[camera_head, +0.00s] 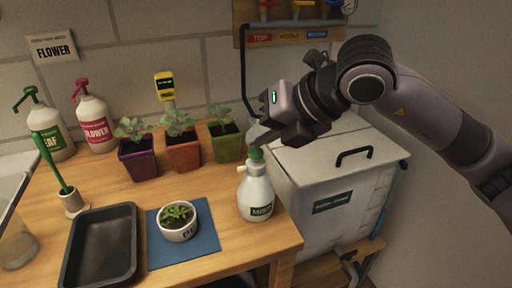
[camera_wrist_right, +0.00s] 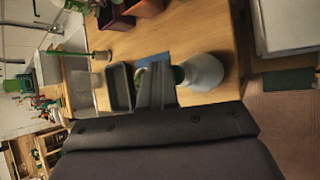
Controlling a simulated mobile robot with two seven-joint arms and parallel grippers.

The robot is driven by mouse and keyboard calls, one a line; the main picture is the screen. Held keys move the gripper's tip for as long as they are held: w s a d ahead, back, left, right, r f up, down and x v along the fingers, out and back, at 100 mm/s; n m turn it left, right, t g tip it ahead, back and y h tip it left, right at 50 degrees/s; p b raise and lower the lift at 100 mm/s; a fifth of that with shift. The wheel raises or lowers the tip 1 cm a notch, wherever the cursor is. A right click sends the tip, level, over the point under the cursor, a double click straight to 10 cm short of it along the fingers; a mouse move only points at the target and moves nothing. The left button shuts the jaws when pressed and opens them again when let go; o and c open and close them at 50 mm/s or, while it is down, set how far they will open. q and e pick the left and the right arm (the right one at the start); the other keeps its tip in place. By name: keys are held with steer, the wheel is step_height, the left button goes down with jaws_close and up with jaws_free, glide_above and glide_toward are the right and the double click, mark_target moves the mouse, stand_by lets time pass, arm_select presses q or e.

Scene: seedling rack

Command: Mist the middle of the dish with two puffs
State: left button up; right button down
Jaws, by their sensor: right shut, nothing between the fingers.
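The white mist bottle (camera_head: 257,197) with a green spray head (camera_head: 256,154) stands upright at the table's right front corner. It also shows in the right wrist view (camera_wrist_right: 204,72). The small white dish (camera_head: 180,235) holds a green seedling and sits on a blue mat (camera_head: 209,243) left of the bottle. My right gripper (camera_head: 256,137) is shut and empty just above the spray head; I cannot tell whether it touches it. In the right wrist view its fingers (camera_wrist_right: 157,80) hide most of the dish. My left gripper is not in view.
A black tray (camera_head: 128,252) lies left of the mat. Seedlings in purple (camera_head: 139,160), orange (camera_head: 184,155) and green (camera_head: 228,148) pots stand behind. A white lidded bin (camera_head: 318,172) stands right of the table.

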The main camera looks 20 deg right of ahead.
mark_target(261, 152)
steer(key=shift+r+p, duration=1.7)
steer(key=shift+r, duration=1.25)
